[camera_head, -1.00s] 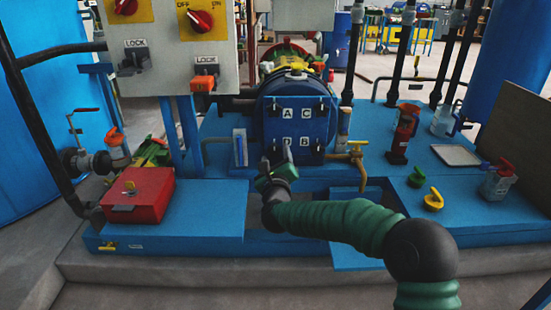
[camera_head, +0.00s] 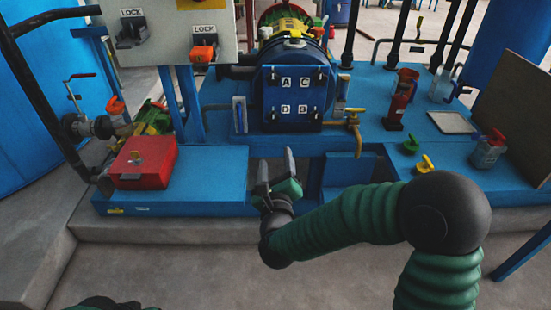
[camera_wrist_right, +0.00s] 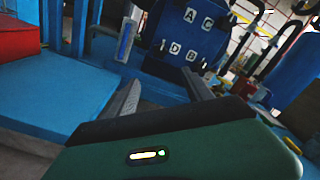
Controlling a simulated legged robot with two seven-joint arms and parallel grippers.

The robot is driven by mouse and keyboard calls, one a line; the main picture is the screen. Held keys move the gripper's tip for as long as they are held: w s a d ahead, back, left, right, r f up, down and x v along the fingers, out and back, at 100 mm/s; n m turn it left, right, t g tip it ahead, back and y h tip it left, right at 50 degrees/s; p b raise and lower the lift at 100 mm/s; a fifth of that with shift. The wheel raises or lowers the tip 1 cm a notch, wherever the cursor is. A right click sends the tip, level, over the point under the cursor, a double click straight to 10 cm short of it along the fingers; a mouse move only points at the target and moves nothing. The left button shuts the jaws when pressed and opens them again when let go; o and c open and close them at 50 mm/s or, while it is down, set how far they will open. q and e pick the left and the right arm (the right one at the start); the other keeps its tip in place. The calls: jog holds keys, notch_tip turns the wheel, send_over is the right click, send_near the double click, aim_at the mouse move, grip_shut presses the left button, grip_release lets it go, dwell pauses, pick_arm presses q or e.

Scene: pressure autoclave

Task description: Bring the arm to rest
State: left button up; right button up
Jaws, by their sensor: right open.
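My right gripper (camera_head: 275,164) is open and empty in the head view, in front of the blue autoclave (camera_head: 295,98) and apart from it. Its two fingers point up and away from me. In the right wrist view the fingers (camera_wrist_right: 165,95) stand apart with nothing between them, and the autoclave door (camera_wrist_right: 188,35) with letters A, C, D, B lies beyond. A dark green piece at the bottom left edge of the head view may be part of my left arm; no left gripper shows.
A red box (camera_head: 143,165) sits on the blue platform (camera_head: 205,185) at left. A brass tap (camera_head: 353,122), a red bottle (camera_head: 400,100), a yellow-topped item (camera_head: 426,164) and a white tray (camera_head: 452,122) are at right. Grey floor (camera_head: 180,265) in front is clear.

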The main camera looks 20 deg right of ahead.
dwell(0.3)
jog(key=s+a+f+n+g+y+p, duration=0.1)
jog(key=s+a+f+n+g+y, duration=0.15)
jog(key=f+n, duration=0.55)
jog(key=s+a+f+n+g+y+p, duration=0.1)
jog(key=s+f+n+g+y, duration=0.25)
jog(key=n, duration=0.75)
jog(key=s+d+f+n+g, duration=0.2)
jog(key=s+n+g, duration=0.15)
jog(key=s, duration=0.25)
jog(key=s+d+f+n+g+h, duration=0.1)
jog(key=s+d+n+g, duration=0.1)
jog(key=s+n, duration=0.35)
jog(key=s+d+f+n+g, duration=0.1)
jog(key=s+f+n+g, duration=0.1)
jog(key=s+n+g, duration=0.3)
notch_tip(320, 180, up, 38)
jog(key=s+t+p, duration=0.1)
jog(key=s+p, duration=0.1)
jog(key=p, duration=3.6)
jog(key=shift+d+m+t+p, duration=0.3)
jog(key=shift+d+m+t, duration=0.05)
jog(key=shift+m, duration=0.05)
jog(key=shift+r, duration=0.1)
